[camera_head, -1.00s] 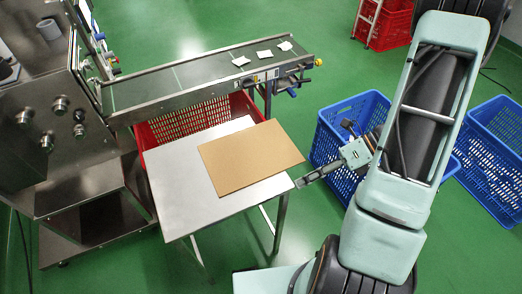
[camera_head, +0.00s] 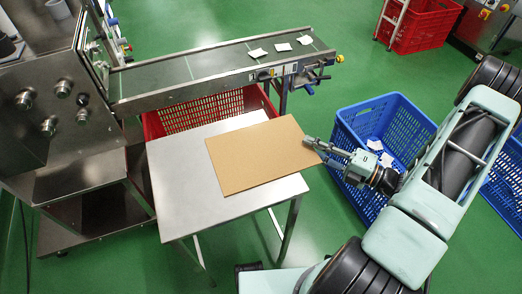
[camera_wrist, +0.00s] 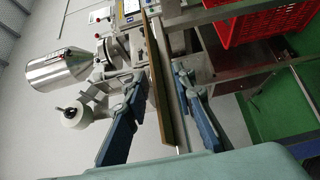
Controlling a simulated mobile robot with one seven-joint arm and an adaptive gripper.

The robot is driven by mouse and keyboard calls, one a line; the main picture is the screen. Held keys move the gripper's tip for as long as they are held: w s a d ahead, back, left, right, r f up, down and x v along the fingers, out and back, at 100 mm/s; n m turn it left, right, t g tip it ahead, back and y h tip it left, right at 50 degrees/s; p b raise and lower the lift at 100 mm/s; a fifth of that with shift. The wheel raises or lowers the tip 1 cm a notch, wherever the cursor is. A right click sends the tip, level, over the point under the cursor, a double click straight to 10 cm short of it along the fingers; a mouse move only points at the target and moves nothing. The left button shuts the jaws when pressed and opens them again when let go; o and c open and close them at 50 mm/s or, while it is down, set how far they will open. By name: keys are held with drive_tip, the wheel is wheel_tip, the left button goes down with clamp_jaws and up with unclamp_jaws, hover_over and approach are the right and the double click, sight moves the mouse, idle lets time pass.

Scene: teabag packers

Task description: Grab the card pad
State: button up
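The card pad (camera_head: 255,155) is a flat brown sheet. It lies on the steel table (camera_head: 175,190), with its right end at the table's right edge. My gripper (camera_head: 314,146) is at the pad's right edge in the head view. In the wrist view, the pad (camera_wrist: 159,85) shows edge-on as a thin brown strip between the two blue fingers of my gripper (camera_wrist: 158,78). The fingers are apart, with a gap on each side of the strip, so they do not appear closed on it.
A conveyor (camera_head: 215,72) with a few white packets runs behind the table, above a red crate (camera_head: 185,116). A blue crate (camera_head: 375,110) with white packets inside stands right of the table, below my gripper. A steel machine (camera_head: 60,120) stands at the left.

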sight(295, 138)
drive_tip(key=x, duration=0.3)
drive_tip(key=b+x, duration=0.1)
drive_tip(key=x, duration=0.1)
drive_tip(key=shift+w+a+r, duration=0.2)
drive_tip(key=shift+a+r, duration=0.05)
drive_tip(key=shift+a, duration=0.05)
clamp_jaws()
